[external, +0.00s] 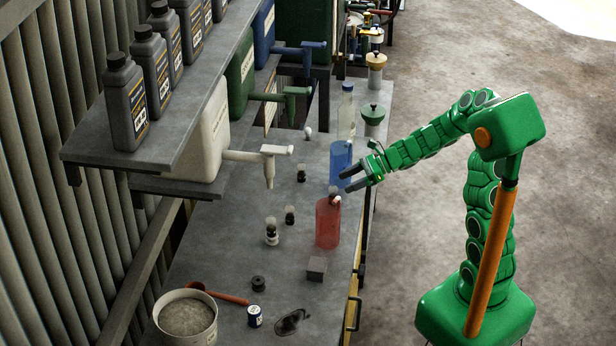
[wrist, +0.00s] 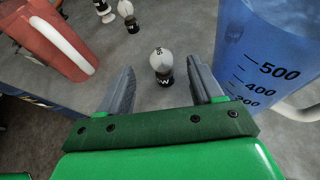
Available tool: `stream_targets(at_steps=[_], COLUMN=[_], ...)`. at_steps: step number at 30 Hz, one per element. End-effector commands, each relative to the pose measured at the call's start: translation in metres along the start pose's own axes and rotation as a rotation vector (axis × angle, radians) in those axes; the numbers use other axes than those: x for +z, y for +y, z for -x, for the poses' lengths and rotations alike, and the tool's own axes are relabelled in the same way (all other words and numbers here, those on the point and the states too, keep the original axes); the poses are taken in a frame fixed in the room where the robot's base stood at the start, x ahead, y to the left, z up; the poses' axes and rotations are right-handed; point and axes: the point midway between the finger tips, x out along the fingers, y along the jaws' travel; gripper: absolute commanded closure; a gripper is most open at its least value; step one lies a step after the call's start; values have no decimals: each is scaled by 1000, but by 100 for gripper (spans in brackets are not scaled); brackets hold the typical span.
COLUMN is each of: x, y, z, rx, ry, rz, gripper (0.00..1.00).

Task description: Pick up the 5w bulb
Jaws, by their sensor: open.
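My gripper (external: 346,180) is open and empty, reaching left over the bench between the blue and red vessels. In the wrist view its fingers (wrist: 160,66) point at a small bulb (wrist: 162,63) with a white globe and dark base. The globe carries a "5" and the base a "W"; the rest of the marking is unclear. This bulb stands upright ahead of the fingertips, in line with the gap between them. It appears to be the bulb (external: 301,173) left of the gripper in the external view.
A blue measuring jug (external: 340,160) is close on one side, a red jug (external: 328,224) on the other. More bulbs (external: 290,215) (external: 271,233) stand toward the front. A clear bottle (external: 346,114) is behind. A shelf (external: 160,130) and spouts overhang the bench's left.

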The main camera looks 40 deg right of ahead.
Motion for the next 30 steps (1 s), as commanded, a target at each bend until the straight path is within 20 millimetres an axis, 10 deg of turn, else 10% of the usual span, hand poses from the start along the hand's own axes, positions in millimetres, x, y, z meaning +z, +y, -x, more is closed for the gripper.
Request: stream_targets(at_steps=[30], x=[-4], y=[-1], z=[-69], rx=[0], ry=[-1], rz=[0], gripper=[34])
